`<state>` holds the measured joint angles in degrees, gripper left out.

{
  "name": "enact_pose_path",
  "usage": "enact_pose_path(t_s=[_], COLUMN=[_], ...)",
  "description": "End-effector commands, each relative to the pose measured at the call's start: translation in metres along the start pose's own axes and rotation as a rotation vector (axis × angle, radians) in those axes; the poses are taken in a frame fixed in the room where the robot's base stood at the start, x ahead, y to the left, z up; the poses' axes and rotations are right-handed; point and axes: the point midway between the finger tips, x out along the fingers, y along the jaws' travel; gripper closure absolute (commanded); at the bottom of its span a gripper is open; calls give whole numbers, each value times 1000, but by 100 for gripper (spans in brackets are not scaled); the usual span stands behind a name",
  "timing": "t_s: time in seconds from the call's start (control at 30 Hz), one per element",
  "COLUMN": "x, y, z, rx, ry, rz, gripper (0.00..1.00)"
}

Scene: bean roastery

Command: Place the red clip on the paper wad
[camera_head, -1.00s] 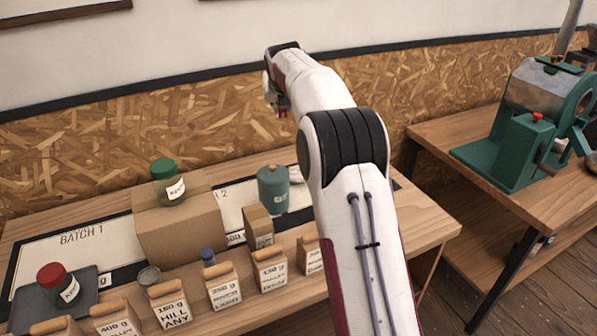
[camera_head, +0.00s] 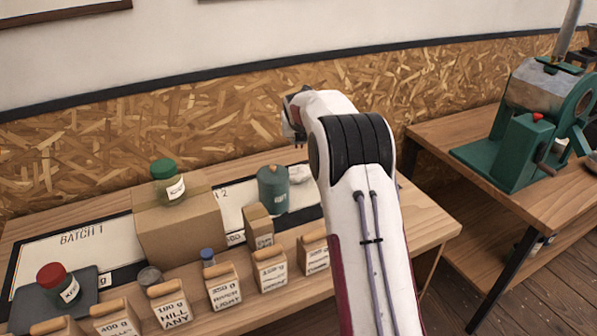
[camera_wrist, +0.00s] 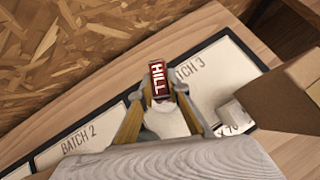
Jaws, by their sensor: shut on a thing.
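The red clip (camera_wrist: 158,80), lettered HILL in white, is held between the two fingertips of my gripper (camera_wrist: 160,84) in the wrist view. The gripper is shut on it. In the head view the paper wad (camera_head: 299,174) lies on the table right of the teal canister, partly beside my arm. The fingers and the clip are not clearly visible there.
A teal canister (camera_head: 272,188) and a small carton (camera_head: 257,227) stand close by. A cardboard box (camera_head: 178,228) carries a green-lidded jar (camera_head: 167,182). Several labelled bags line the front. In the wrist view, a brown box (camera_wrist: 285,95) and pale object (camera_wrist: 232,114) are at right.

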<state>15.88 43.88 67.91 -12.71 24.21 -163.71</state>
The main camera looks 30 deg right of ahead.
Motion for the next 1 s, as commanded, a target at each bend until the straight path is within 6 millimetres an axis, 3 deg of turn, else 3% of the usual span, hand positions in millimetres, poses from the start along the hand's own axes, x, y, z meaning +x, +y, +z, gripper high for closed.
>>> enact_pose_path(t_s=[0.47, 0.83, 1.0], x=[5, 33, 37], y=[0, 0, 1], z=[-4, -33, -37], rx=[0, 0, 0], ry=[0, 2, -1], rz=[0, 0, 1], gripper=[94, 94, 94])
